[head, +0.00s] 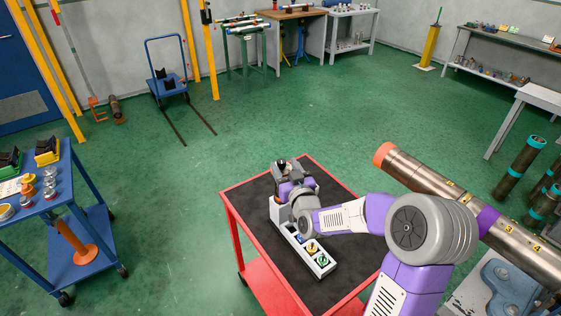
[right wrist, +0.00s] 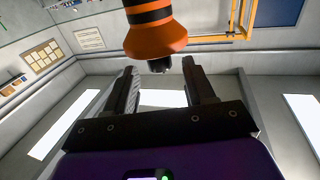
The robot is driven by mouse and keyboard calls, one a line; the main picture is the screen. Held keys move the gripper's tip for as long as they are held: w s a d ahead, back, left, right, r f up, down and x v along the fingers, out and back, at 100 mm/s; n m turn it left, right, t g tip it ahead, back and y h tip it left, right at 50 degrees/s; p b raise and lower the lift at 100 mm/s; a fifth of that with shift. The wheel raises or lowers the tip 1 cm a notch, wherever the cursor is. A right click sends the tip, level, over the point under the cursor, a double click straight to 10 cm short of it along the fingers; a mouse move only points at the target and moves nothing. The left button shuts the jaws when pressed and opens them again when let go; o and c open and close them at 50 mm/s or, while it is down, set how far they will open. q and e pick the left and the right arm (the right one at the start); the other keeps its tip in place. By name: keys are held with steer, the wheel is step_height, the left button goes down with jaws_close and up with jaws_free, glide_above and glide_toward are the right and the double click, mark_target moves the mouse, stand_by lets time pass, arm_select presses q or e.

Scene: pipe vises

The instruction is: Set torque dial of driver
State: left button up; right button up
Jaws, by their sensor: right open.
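An orange and black driver part (right wrist: 156,35) hangs in from the top of the right wrist view, with a dark nose at its lower end. My right gripper (right wrist: 160,68) is open, with one finger on each side of that nose and no visible contact. In the head view my right gripper (head: 284,170) is over the far part of the red cart, at the back end of a long grey holder (head: 301,250). My arm hides part of the holder, and I cannot make out the driver there. My left gripper is not in view.
The red cart (head: 236,238) has a dark top with free room. The holder's near end carries a yellow marker (head: 311,247) and a green one (head: 322,260). A large steel pipe (head: 433,180) lies to the right. A blue cart (head: 68,215) stands at left.

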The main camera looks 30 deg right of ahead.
mark_target(284, 164)
steer(key=shift+w+d, duration=0.15)
steer(key=shift+w, duration=0.7)
steer(key=shift+w+d, duration=0.1)
steer(key=shift+w, duration=0.75)
steer(key=c, duration=0.9)
steer(key=shift+c, duration=0.2)
steer(key=shift+n+y, duration=0.4)
steer(key=shift+y, duration=0.2)
